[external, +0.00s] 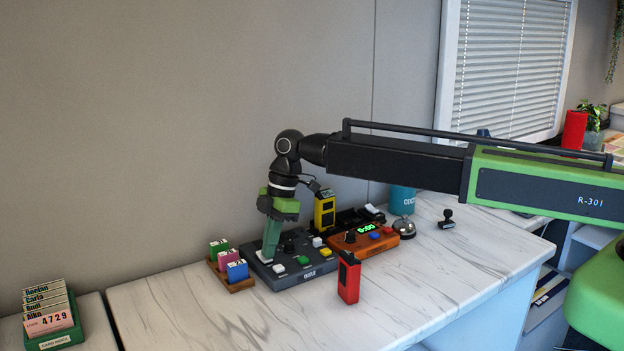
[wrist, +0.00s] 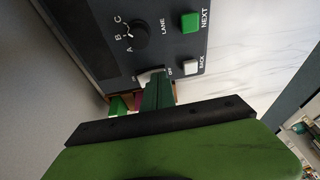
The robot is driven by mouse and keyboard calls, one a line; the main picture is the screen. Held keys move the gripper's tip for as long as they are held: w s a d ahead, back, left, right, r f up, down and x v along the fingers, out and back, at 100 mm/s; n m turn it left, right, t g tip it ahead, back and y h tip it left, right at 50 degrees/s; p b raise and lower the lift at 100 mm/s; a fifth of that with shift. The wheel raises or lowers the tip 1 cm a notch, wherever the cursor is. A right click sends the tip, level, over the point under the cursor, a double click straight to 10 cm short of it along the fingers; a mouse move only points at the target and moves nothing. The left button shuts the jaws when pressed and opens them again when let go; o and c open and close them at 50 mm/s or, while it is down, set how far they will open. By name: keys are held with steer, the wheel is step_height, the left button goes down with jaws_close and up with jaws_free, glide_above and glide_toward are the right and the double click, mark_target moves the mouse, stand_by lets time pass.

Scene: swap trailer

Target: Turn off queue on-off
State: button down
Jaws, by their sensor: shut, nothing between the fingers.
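The queue box (external: 300,272) is a dark grey panel on the marble counter; it also fills the upper part of the wrist view (wrist: 100,55). Its white on-off rocker (wrist: 146,75) sits at the panel's edge, with an OFF label on its right side in the wrist view. My gripper (external: 268,256) is shut and empty, pointing down at the rocker's end of the box. In the wrist view its green fingertips (wrist: 160,78) cover part of the rocker on the OFF side. I cannot tell whether they touch it or which way it is tilted.
On the panel are a lane knob (wrist: 137,36), a green NEXT button (wrist: 190,22) and a white BACK button (wrist: 191,66). A wooden tray (external: 238,284) with coloured blocks, an orange timer (external: 362,244) and a red upright object (external: 349,279) stand close by. The counter's front is clear.

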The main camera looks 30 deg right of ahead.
steer(key=shift+w, duration=0.3)
steer(key=shift+w+r, duration=0.1)
steer(key=shift+w, duration=0.55)
steer(key=shift+w+r+p, duration=0.15)
steer(key=shift+r+p, duration=0.45)
steer(key=shift+p, duration=0.1)
steer(key=w+p+v, duration=0.1)
steer(key=p+v, duration=1.1)
steer(key=shift+w+a+r, duration=0.25)
steer(key=shift+w+r, duration=0.1)
steer(key=shift+w, duration=0.05)
